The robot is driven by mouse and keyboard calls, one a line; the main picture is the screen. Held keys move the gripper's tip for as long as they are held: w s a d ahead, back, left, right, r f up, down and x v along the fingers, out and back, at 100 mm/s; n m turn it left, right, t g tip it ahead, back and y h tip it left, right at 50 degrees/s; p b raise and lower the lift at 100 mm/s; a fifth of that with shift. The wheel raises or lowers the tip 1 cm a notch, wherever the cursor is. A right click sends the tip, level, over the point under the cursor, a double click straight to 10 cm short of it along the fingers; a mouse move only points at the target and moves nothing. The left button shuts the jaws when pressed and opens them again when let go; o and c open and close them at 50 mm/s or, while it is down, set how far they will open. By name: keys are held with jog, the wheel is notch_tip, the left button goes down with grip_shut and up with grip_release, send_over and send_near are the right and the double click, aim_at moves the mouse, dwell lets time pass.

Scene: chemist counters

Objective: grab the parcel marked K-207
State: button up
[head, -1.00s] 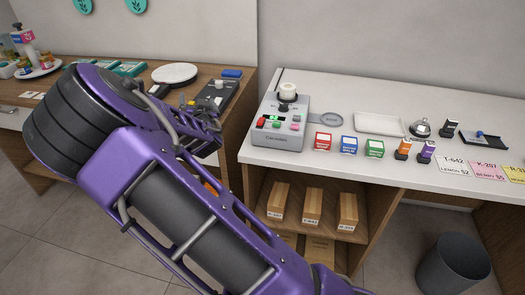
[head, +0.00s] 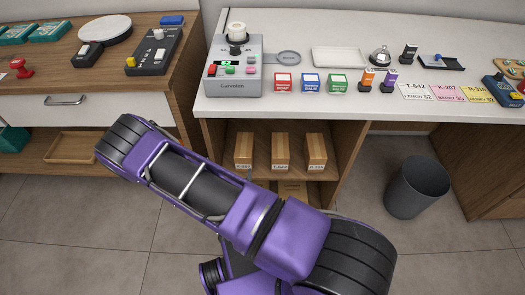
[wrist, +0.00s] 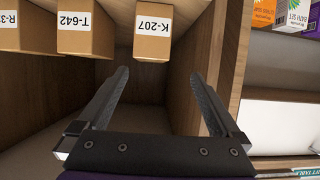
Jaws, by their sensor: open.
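The parcel marked K-207 (wrist: 153,47) is a brown box with a white label, at the top centre of the wrist view. Its label faces me. My gripper (wrist: 163,75) is open and empty; its two dark fingers point toward the parcel's shelf, spread to either side of and below the parcel in the picture, apart from it. My gripper does not show in the head view. There, brown labelled parcels (head: 280,150) stand in the cubby under the white counter; their labels are too small to read surely.
In the wrist view a parcel marked T-642 (wrist: 85,40) stands left of K-207, with a partly cut-off parcel (wrist: 25,40) beyond. A wooden side panel (wrist: 232,75) rises close on the right, with colourful boxes (wrist: 300,20) past it. A dark bin (head: 418,187) stands on the floor.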

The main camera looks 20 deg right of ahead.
aim_at(243, 159)
jog(key=shift+h, duration=0.3)
jog(key=x, duration=0.3)
jog(key=b+x, duration=0.1)
jog(key=x, duration=0.3)
jog(key=d+x, duration=0.1)
jog(key=x, duration=0.3)
jog(key=shift+s+d+b, duration=0.1)
jog(key=shift+b, duration=0.25)
jog(key=shift+b+x, duration=0.45)
jog(key=shift+x, duration=2.55)
jog(key=shift+r, duration=0.2)
jog(key=shift+c, duration=0.3)
jog(key=c, duration=1.4)
